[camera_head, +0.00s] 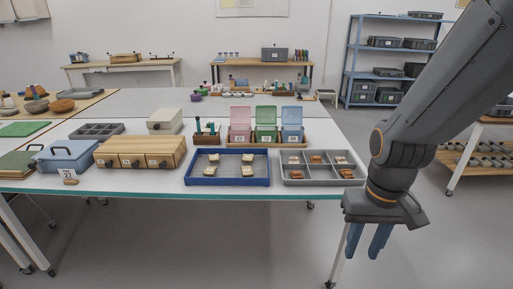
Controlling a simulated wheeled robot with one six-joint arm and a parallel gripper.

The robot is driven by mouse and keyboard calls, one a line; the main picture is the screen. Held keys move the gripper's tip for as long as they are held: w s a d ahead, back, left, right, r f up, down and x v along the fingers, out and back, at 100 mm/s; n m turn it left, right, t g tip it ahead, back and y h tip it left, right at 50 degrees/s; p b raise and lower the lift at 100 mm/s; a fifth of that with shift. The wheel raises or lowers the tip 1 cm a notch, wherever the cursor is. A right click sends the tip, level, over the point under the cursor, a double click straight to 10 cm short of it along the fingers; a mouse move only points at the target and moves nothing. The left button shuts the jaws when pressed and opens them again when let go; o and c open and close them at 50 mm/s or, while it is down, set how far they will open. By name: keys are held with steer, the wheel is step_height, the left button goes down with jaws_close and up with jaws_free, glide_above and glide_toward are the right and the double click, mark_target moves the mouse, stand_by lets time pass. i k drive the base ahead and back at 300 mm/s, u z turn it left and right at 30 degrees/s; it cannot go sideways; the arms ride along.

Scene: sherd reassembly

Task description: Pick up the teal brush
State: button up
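My gripper (365,243) hangs at the right, beyond the table's right front corner. Its two blue fingers point down with a gap between them, and nothing shows between them. A small wooden holder (206,138) stands on the near table, behind the blue tray, with upright tools in it. Some of these tools (198,124) look teal or dark green. They are too small to tell for sure which one is the teal brush. My gripper is well to the right of the holder and apart from it.
A blue tray (227,182) with pale sherds and a grey divided tray (323,181) with brown pieces lie at the front. Pink, green and blue lidded bins (265,122) stand behind them. A wooden drawer box (140,151) is left. Floor is clear below my gripper.

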mark_target(197, 118)
steer(key=z, duration=0.15)
steer(key=k, duration=0.4)
steer(key=u, duration=1.3)
steer(key=i, duration=2.4)
steer(key=z, duration=0.25)
